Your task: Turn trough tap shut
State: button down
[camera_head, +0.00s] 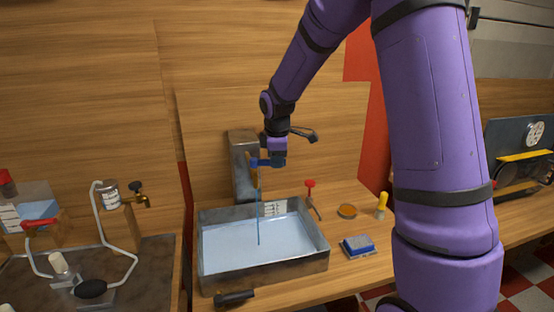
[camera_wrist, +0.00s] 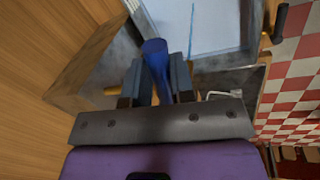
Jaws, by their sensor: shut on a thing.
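The trough (camera_head: 318,262) is a grey metal basin of pale water on the wooden bench. A grey upright block (camera_head: 241,178) stands at its back. The tap's blue handle (camera_head: 260,163) is in front of the block, above the basin. A thin blue stream (camera_head: 258,218) runs down from below the handle into the water; it also shows in the wrist view (camera_wrist: 191,30). My gripper (camera_head: 277,156) is at the handle from the right. In the wrist view, my gripper (camera_wrist: 158,72) is shut on the blue handle (camera_wrist: 154,50). The tap's body is mostly hidden.
A red-topped tool (camera_head: 311,190), an amber dish (camera_head: 347,211), a yellow-topped item (camera_head: 382,204) and a blue sponge-like block (camera_head: 357,246) lie right of the trough. A black-handled object (camera_head: 235,298) lies in front. Glassware and tubing (camera_head: 100,225) stand at left.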

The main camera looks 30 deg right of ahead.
jog(key=shift+w+d+n+y, duration=0.2)
jog(key=shift+w+n, duration=0.25)
jog(key=shift+n, duration=0.3)
jog(key=shift+w+d+n+y, duration=0.15)
jog(key=shift+w+n, duration=0.3)
jog(key=shift+n, duration=0.3)
jog(key=c, duration=1)
grip_release()
jog(key=r, duration=0.3)
jog(key=s+r, duration=0.1)
jog(key=r, duration=0.3)
jog(key=s+r, duration=0.1)
jog(key=r, duration=0.2)
jog(key=shift+a+r, duration=0.2)
jog(key=shift+r, duration=0.1)
jog(key=shift+s, duration=0.15)
